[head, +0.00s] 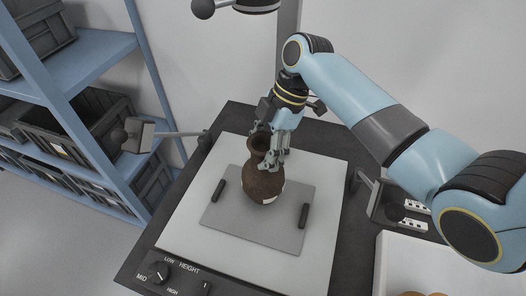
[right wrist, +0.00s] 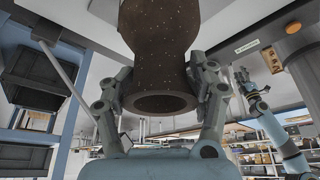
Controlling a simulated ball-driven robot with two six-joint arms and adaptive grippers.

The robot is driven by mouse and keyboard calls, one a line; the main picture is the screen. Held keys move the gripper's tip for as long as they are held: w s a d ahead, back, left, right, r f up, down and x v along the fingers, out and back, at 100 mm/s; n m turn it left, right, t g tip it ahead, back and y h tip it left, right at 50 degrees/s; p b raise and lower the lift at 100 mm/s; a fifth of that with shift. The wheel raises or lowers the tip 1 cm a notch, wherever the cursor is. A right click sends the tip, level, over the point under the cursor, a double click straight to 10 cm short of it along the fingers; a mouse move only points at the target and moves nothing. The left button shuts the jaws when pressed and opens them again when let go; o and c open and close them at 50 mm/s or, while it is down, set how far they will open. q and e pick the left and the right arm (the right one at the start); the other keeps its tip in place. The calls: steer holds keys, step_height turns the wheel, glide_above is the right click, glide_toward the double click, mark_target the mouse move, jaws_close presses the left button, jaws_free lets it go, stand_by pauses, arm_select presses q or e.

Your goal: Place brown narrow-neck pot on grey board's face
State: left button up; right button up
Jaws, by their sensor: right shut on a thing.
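The brown narrow-neck pot (head: 263,182) is upright over the middle of the grey board (head: 222,210) in the head view, with a pale patch low on its side. I cannot tell whether its base touches the board. My right gripper (head: 274,155) is shut on the pot's neck from above. In the right wrist view the pot (right wrist: 160,45) shows rim toward the camera, with a finger on each side of its neck. A light blue arm, seemingly mine, ends in a small gripper (right wrist: 245,85) at the right there; its jaws are too small to read.
The board has two black handles (head: 218,190) and lies on a white plate (head: 190,225) on a dark stand with a height knob (head: 158,271). Lamp-like arms (head: 140,136) flank the stand. Blue shelves with dark crates (head: 78,125) are at left; a white tray (head: 383,262) is at lower right.

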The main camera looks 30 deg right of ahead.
steer(key=shift+f, duration=0.7)
steer(key=shift+f, duration=0.15)
steer(key=o, duration=1.9)
steer(key=b+v, duration=0.1)
steer(key=v, duration=1.1)
